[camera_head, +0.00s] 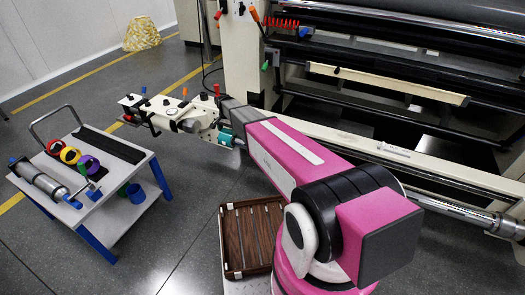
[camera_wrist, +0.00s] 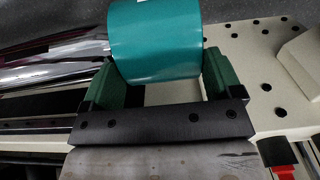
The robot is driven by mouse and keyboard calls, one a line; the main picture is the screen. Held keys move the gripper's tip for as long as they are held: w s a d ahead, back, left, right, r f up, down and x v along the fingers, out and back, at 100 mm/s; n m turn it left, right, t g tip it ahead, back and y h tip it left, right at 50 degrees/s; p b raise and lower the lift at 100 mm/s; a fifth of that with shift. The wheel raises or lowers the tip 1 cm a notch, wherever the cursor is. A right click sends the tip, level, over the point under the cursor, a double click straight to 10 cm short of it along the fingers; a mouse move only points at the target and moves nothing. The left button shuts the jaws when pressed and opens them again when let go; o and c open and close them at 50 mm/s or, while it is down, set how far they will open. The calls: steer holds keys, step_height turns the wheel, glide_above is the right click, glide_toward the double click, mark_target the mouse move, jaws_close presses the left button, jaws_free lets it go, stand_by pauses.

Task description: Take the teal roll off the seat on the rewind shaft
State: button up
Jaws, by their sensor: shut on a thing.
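The teal roll (camera_wrist: 155,42) is at the top middle of the wrist view, between the two green fingers of my gripper (camera_wrist: 160,68). The fingers are shut on its sides. In the head view the teal roll (camera_head: 226,137) shows small beside the beige end plate (camera_head: 198,122) of the machine, past the far end of my pink arm; my fingers are not clear there. The bright shaft (camera_wrist: 50,62) lies left of the roll in the wrist view. The roll's far side and its seat are hidden, so I cannot tell whether it still touches the seat.
A cart (camera_head: 112,207) at the left carries coloured rings and a silver cylinder (camera_head: 40,180). A brown slatted tray (camera_head: 236,262) lies beside my base. The machine's long beige rail (camera_head: 395,152) runs along the right. Floor between cart and tray is clear.

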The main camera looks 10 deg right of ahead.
steer(key=shift+w+a, duration=0.85)
steer(key=shift+a, duration=0.3)
stand_by(0.4)
steer(key=shift+r, duration=0.25)
step_height(320, 180, up, 14)
steer(key=s+d+r+n, duration=0.3)
steer(key=s+d+r, duration=0.6)
steer(key=s+r, duration=0.2)
steer(key=s+d+r+n, duration=0.4)
steer(key=s+d+r, duration=0.6)
steer(key=s+r, duration=0.2)
steer(key=shift+s+d+r, duration=0.2)
steer(key=shift+s+r, duration=0.05)
steer(key=shift+s, duration=0.8)
steer(key=shift+a, duration=0.1)
